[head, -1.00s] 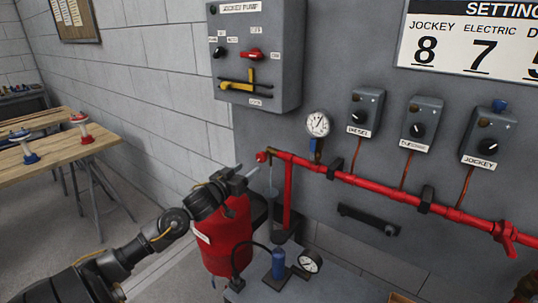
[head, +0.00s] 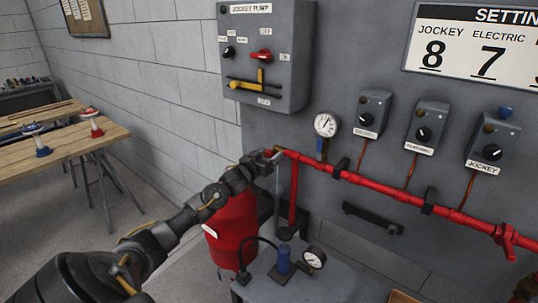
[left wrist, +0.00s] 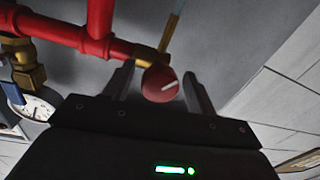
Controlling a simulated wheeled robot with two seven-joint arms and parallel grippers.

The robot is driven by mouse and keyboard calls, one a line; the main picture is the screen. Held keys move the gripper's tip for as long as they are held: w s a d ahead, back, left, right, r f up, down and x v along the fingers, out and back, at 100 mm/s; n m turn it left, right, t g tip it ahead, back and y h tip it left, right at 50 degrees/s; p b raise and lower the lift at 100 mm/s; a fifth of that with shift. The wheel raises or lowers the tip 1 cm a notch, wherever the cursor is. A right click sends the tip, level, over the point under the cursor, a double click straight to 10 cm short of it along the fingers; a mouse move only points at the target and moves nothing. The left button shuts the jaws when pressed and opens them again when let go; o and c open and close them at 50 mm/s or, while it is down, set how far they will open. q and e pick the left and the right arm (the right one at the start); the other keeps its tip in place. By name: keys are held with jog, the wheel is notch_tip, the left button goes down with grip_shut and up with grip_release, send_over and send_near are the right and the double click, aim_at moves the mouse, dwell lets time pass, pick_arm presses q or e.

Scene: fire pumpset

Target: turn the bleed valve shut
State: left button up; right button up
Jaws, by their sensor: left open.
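The bleed valve is a small round red knob (left wrist: 160,84) with a white line, on a brass fitting at the end of the red pipe. In the head view the valve (head: 268,153) is at the pipe's left end, mostly hidden by my left gripper (head: 267,161). In the left wrist view my left gripper (left wrist: 159,88) is open, one finger on each side of the knob, with gaps visible between fingers and knob. The white line slants up to the right there. I cannot tell how deep the knob sits between the fingers. My right gripper is not in view.
The red pipe (head: 385,184) runs right along the grey panel. A pressure gauge (head: 326,125) is above it, and the jockey pump box (head: 264,55) is higher up. A red cylinder (head: 232,233) stands below my left arm. A wooden table (head: 75,146) is at the left.

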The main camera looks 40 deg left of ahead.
pick_arm(q)
jog(key=c, duration=1)
